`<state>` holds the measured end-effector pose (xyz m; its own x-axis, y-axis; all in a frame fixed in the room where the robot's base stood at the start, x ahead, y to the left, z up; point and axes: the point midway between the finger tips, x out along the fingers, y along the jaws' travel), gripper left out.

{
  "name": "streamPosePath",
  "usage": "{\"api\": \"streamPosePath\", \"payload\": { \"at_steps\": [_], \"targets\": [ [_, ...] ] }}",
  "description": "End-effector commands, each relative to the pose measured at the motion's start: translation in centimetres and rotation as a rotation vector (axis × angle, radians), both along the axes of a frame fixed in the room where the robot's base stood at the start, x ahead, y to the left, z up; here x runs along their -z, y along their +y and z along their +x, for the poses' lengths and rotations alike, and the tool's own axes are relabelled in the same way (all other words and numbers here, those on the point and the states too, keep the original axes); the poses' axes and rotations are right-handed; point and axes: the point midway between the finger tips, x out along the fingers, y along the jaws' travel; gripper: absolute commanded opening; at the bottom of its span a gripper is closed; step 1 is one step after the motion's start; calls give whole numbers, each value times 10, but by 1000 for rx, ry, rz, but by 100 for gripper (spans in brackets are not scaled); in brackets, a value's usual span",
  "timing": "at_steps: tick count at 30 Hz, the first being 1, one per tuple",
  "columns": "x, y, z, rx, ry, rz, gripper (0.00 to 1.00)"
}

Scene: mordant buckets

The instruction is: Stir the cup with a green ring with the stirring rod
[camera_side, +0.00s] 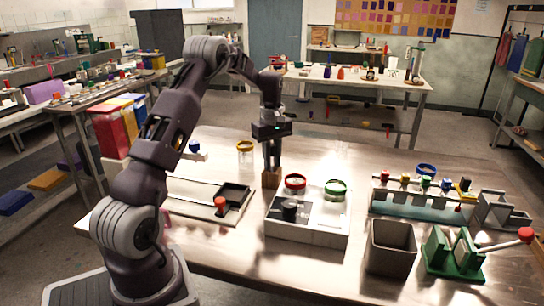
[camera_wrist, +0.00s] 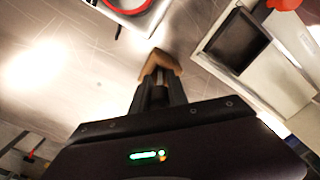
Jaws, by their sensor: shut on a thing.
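The cup with a green ring (camera_side: 335,189) stands at the back right of a pale tray (camera_side: 306,233), to the right of a cup with a red ring (camera_side: 295,183). My gripper (camera_side: 271,168) points down just left of these cups. It is shut on a brown wooden block (camera_side: 271,179), low by the table; I cannot tell whether the block touches it. The block also shows between the fingertips in the wrist view (camera_wrist: 159,64). I cannot make out a stirring rod for certain, nor whether the block is part of one.
A flat board with a black tray (camera_side: 234,195) and a red knob (camera_side: 221,204) lies left. A yellow-ringed cup (camera_side: 245,147) stands behind. A vial rack (camera_side: 420,198), grey bin (camera_side: 390,248) and green press (camera_side: 453,254) fill the right. The back of the table is mostly clear.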

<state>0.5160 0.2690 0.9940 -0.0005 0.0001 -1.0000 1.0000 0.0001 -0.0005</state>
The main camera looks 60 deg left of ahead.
Motion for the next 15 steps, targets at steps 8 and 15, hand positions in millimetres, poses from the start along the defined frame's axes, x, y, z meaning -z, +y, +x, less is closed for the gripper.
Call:
{"api": "streamPosePath", "payload": {
  "at_steps": [8, 15],
  "targets": [
    [-35, 0, 1, 1, -5, 4, 0],
    [-89, 0, 1, 1, -2, 2, 0]
  ]
}}
